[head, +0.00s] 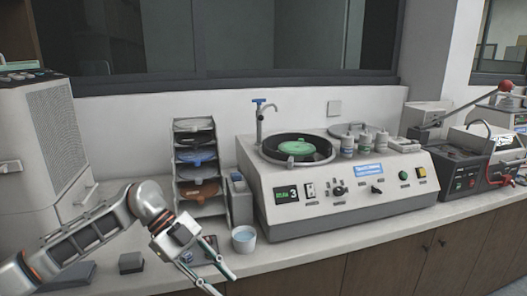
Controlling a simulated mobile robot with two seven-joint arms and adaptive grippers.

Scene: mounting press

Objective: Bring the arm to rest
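My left arm (95,232) comes in from the left in the head view and reaches over the front part of the counter. Its gripper (226,284) points down and to the right, near the counter's front edge. The two fingers are apart, with nothing between them. The fingertips are close to the lower edge of the picture. My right arm and gripper are not in view.
A white cup (244,239) stands right of the gripper on the counter (300,252). Behind are a rack of colored discs (197,160) and a polishing machine (345,198). A grey block (131,263) lies below the arm. A large cabinet-like machine (38,140) stands left.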

